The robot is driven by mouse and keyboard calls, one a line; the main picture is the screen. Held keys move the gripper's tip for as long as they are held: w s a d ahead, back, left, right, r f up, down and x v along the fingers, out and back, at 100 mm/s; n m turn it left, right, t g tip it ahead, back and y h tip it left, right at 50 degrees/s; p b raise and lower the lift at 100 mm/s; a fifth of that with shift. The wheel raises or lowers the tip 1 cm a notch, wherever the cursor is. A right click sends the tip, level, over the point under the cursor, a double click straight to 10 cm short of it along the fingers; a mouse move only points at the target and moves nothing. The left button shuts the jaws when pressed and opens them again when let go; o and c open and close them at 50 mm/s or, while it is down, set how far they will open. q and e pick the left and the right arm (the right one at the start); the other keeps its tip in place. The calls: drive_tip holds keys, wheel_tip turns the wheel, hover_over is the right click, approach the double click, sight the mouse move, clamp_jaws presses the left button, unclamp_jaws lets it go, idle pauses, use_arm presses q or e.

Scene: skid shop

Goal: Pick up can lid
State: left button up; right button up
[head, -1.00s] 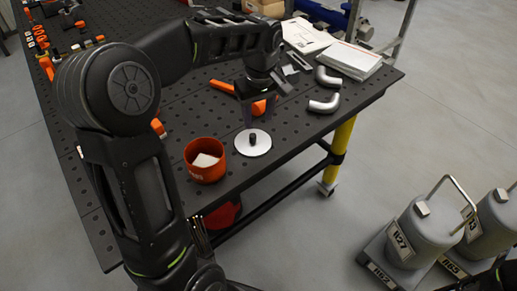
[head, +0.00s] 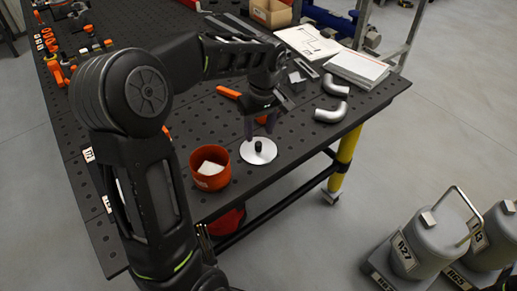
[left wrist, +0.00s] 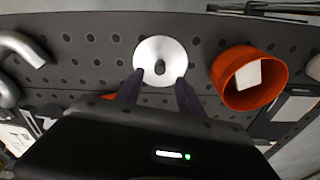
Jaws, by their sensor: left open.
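The can lid (head: 258,152) is a round, pale metal disc with a black knob in its middle. It lies flat on the dark perforated table, beside an orange can (head: 210,168) with a white piece inside. In the left wrist view the lid (left wrist: 160,49) lies just beyond the fingertips, with its knob between their lines. My left gripper (head: 259,136) is open and empty, pointing down just behind and above the lid; its fingers also show in the left wrist view (left wrist: 156,84). My right gripper is not in view.
Two grey pipe elbows (head: 331,113) lie near the table's right edge. Papers (head: 357,66) and an orange-handled tool (head: 229,93) lie farther back. Grey weights (head: 433,240) stand on the floor at right. The table's near edge is close to the can and lid.

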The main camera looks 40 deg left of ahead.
sight(259, 143)
use_arm(q)
drive_tip(key=f, duration=0.1)
drive_tip(key=f+p, duration=0.1)
drive_tip(key=f, duration=0.3)
drive_tip(key=shift+w+a, duration=0.15)
drive_tip(key=shift+a, duration=0.1)
drive_tip(key=shift+c, duration=0.6)
clamp_jaws()
